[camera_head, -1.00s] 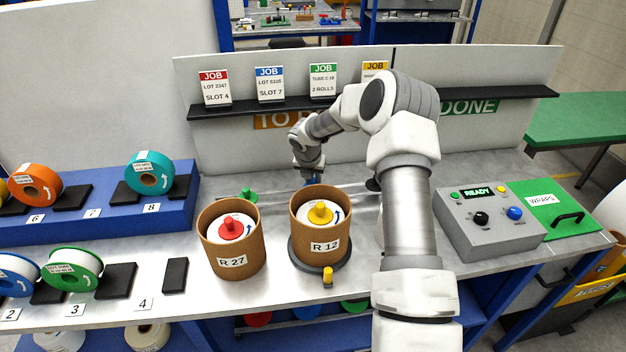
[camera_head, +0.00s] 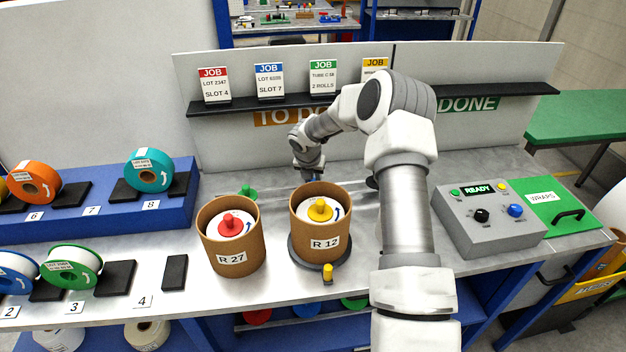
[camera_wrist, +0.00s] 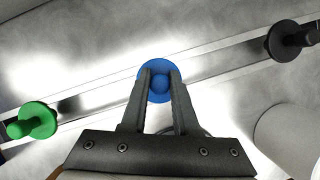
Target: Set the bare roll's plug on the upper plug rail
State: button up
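A blue plug (camera_wrist: 158,66) with a round flange shows in the wrist view, its knob between the fingertips of my gripper (camera_wrist: 159,82). The fingers look closed on the knob. The plug lies in line with a long metal plug rail (camera_wrist: 218,62), between a green plug (camera_wrist: 36,120) on the left and a black plug (camera_wrist: 286,42) on the right. I cannot tell whether its flange touches the rail. In the head view my gripper (camera_head: 309,176) is behind the brown rolls, low over the bench, and the blue plug is mostly hidden. A white cylinder (camera_wrist: 290,138) shows at lower right in the wrist view.
Brown rolls R 27 (camera_head: 232,258) with a red plug and R 12 (camera_head: 325,243) with a yellow plug stand in front of the rails. A grey control box (camera_head: 480,232) stands on the right. A black shelf (camera_head: 250,104) with job cards runs behind my arm.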

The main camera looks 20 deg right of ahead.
jog(key=o, duration=0.5)
jog(key=shift+r, duration=0.1)
jog(key=v, duration=1.7)
jog(key=shift+r, duration=0.15)
